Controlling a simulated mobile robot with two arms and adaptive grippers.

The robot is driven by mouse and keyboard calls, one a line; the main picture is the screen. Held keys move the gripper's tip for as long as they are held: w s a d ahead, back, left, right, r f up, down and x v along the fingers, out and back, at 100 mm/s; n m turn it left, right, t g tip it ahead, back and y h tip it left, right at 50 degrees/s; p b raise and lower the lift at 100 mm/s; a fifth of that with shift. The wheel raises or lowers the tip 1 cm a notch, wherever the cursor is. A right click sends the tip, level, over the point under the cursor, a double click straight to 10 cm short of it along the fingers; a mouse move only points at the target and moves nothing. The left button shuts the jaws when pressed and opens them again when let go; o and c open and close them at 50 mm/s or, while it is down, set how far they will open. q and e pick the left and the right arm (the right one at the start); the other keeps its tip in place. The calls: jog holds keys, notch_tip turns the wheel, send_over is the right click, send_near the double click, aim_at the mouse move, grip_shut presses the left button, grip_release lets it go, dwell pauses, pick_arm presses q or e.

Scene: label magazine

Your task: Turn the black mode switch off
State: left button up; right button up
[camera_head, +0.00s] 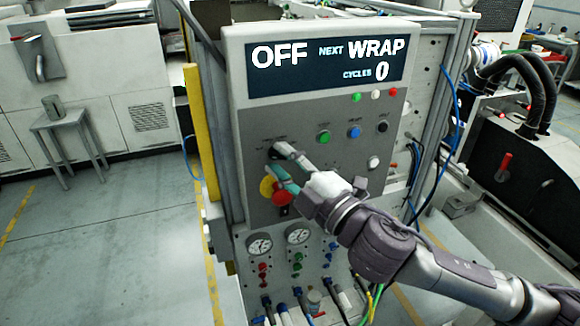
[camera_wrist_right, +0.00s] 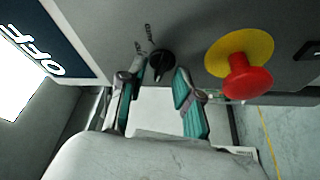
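The black mode switch (camera_wrist_right: 160,65) is a small round knob on the grey panel, with labels including AUTO beside it in the wrist view. In the head view it is mostly hidden by my fingers. My right gripper (camera_head: 275,161) is in front of the panel at the switch. In the wrist view its two teal-padded fingers (camera_wrist_right: 160,78) stand apart, one on each side of the knob, with a gap clearest on the right. I cannot tell whether the left finger touches it. The display (camera_head: 325,65) reads OFF, NEXT WRAP, CYCLES 0. My left gripper is out of view.
A red emergency button (camera_wrist_right: 248,82) on a yellow disc (camera_wrist_right: 222,50) sticks out close to my right gripper. Green (camera_head: 323,137), blue (camera_head: 354,132) and black (camera_head: 382,127) buttons sit to the right. Gauges (camera_head: 259,246) and hoses are below. Open floor lies left.

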jog(key=v, duration=1.2)
